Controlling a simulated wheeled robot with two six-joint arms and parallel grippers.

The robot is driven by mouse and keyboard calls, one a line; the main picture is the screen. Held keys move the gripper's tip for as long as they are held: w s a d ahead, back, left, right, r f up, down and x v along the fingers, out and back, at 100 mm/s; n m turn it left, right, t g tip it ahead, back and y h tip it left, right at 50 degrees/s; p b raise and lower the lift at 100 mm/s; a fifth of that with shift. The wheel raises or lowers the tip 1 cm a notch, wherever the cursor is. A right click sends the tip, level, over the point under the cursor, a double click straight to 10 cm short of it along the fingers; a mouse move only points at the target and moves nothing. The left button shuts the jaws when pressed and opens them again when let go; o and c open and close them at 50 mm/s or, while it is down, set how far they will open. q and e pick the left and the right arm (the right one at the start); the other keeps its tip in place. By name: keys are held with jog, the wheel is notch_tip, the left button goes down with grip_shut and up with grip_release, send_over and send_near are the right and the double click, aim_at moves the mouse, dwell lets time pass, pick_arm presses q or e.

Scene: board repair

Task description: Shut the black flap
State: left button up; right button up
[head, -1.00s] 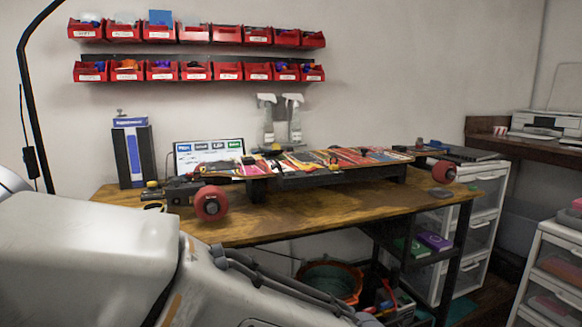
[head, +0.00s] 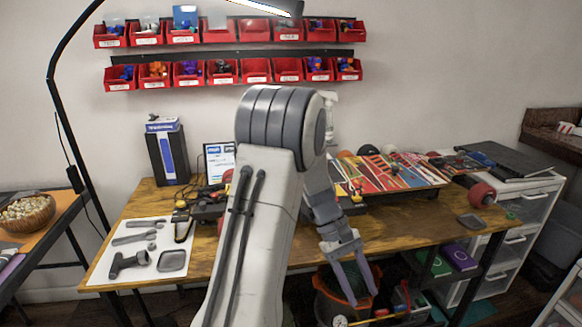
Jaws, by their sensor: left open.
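A skateboard with a colourful deck (head: 405,172) rests on the wooden workbench (head: 420,232). My left arm hides its left part. I cannot pick out the black flap for certain in this view, as the dark parts at the board are small or covered. My left gripper (head: 356,296) is open and empty. It points down in front of the bench's front edge, with its fingers overlapping an orange-rimmed bucket (head: 326,308) below in the picture. My right gripper is not in view.
Tools lie on a white mat (head: 98,262) at the bench's left. A laptop (head: 505,160) is at the right, near white drawers (head: 520,215). Red bins (head: 255,70) line the wall. A lamp (head: 268,6) hangs above. A bowl (head: 28,212) stands at far left.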

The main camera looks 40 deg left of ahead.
pick_arm(q)
jog(key=w+a+r+n+t+h+p, duration=0.25)
jog(key=a+n+p, duration=0.25)
jog(key=a, duration=0.3)
jog(key=w+a+r+n+t+h+p, duration=0.1)
jog(key=a+r+n+t+p, duration=0.25)
jog(key=a, duration=0.55)
jog(key=s+a+n+t, duration=0.1)
jog(key=a+n+t, duration=0.1)
jog(key=a, duration=0.3)
jog(key=s+a+n+t, duration=0.1)
jog(key=a+n+t, duration=0.2)
jog(key=a, duration=0.3)
jog(key=s+a+n+t, duration=0.1)
jog(key=a+n+t, duration=0.2)
jog(key=a+t, duration=0.1)
jog(key=shift+s+a+r+p, duration=0.15)
jog(key=shift+a+p, duration=0.05)
jog(key=shift+a, duration=0.2)
jog(key=shift+s+a+r+p, duration=0.1)
jog(key=shift+s+a+p, duration=0.1)
jog(key=shift+a, duration=0.2)
jog(key=p+x, duration=0.2)
jog(key=x, duration=0.8)
jog(key=shift+r+t+p, duration=0.35)
jog(key=shift+t, duration=0.05)
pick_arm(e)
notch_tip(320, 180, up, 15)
pick_arm(q)
jog(key=shift+w, duration=0.15)
